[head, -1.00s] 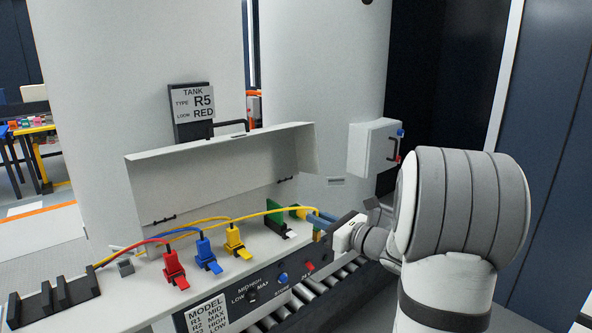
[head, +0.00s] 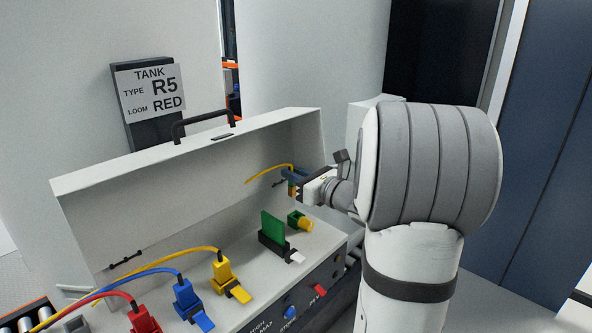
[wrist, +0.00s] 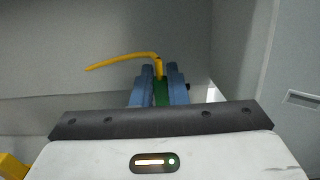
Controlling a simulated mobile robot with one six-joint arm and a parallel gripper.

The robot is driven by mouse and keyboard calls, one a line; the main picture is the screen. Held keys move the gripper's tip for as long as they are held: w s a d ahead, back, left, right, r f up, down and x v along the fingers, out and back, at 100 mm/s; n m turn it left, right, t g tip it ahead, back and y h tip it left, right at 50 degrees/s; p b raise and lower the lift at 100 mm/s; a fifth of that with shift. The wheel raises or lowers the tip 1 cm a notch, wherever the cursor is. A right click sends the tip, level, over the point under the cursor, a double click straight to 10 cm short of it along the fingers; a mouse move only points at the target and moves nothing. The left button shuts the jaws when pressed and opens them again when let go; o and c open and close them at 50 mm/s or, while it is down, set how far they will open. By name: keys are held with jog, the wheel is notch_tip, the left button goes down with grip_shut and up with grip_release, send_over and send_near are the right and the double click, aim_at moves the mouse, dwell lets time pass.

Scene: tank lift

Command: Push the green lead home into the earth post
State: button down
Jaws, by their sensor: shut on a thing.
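My gripper (head: 290,178) is shut on the green lead (wrist: 161,92), which shows between its blue fingers in the wrist view. A short yellow cable (wrist: 120,61) bends from the lead's top out to the left. In the head view the lead is small and mostly hidden by the fingers. The earth post (head: 300,221), a green block with a yellow round end, sits on the panel's right end. My gripper is above the post, apart from it, near the inside of the raised lid.
A green card (head: 272,228) stands in a black holder left of the post. Yellow (head: 222,272), blue (head: 187,302) and red (head: 144,319) plugs with cables line the panel. The open lid (head: 190,172) rises behind. A red switch (head: 320,291) is on the front face.

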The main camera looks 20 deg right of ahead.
jog(key=shift+s+d+f+b, duration=0.1)
jog(key=shift+s+f+b, duration=0.1)
jog(key=shift+f+b, duration=0.5)
jog(key=shift+s+d+f+b, duration=0.15)
jog(key=shift+f+b, duration=0.4)
jog(key=shift+f, duration=0.25)
jog(key=shift+s+d+f+b, duration=0.1)
jog(key=shift+s+f+b, duration=0.1)
jog(key=shift+f+b, duration=0.5)
jog(key=shift+w+b, duration=0.1)
jog(key=shift+b, duration=0.2)
dwell(0.6)
jog(key=shift+f+b, duration=1.9)
jog(key=shift+f, duration=0.25)
jog(key=c, duration=1.4)
grip_release()
jog(key=shift+o, duration=0.2)
jog(key=v, duration=0.8)
